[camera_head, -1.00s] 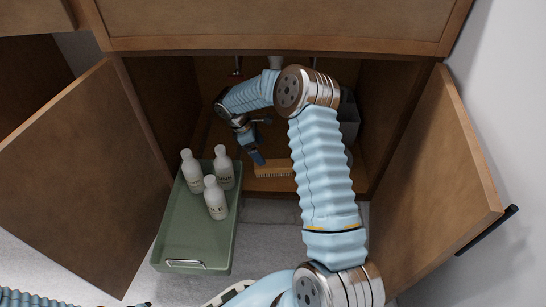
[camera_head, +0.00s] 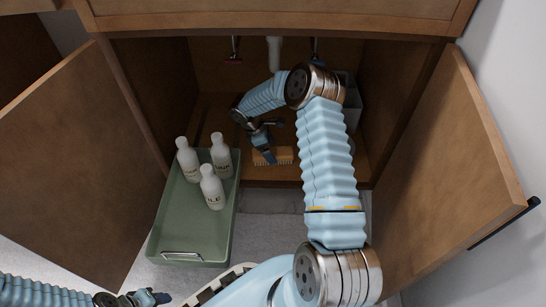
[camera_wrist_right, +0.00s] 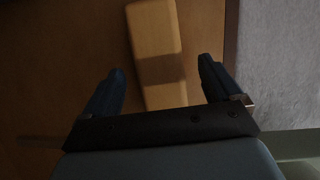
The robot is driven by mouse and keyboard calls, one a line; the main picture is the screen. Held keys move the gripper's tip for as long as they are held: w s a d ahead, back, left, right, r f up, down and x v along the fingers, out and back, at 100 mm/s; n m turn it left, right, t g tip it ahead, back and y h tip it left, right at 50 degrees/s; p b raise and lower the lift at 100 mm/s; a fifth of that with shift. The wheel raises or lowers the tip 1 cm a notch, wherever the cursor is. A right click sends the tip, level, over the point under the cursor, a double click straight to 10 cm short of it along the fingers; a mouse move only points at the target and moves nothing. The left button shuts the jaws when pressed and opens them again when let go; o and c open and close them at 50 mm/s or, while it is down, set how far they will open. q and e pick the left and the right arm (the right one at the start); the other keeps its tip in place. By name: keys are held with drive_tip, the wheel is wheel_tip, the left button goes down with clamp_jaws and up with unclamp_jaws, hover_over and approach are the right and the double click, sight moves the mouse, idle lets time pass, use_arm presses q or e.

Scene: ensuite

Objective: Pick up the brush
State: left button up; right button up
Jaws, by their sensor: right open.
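The brush (camera_head: 284,156) is a light wooden block with bristles along its front edge, lying on the cabinet floor near the front. My right gripper (camera_head: 266,154) reaches into the cabinet and is at the brush's left part in the head view. In the right wrist view, the brush (camera_wrist_right: 157,55) lies between and ahead of the two open dark fingers of the right gripper (camera_wrist_right: 162,84), with a shadow across it. I cannot tell how far above it the fingers are. My left gripper (camera_head: 146,299) is at the bottom left edge, outside the cabinet, and its jaws are unclear.
A green tray (camera_head: 194,240) with three white bottles (camera_head: 212,188) sits at the cabinet's left front. Open doors stand at left (camera_head: 80,160) and right (camera_head: 445,180). A grey bin (camera_head: 352,105) is at the back right, partly behind my arm. A white pipe (camera_head: 274,55) hangs at the back.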

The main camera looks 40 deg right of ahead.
sight(272, 151)
drive_tip(key=x, duration=0.3)
drive_tip(key=shift+f, duration=0.1)
drive_tip(key=shift+w, duration=0.1)
drive_tip(key=shift+c, duration=0.3)
drive_tip(key=c, duration=1.1)
drive_tip(key=shift+o, duration=0.2)
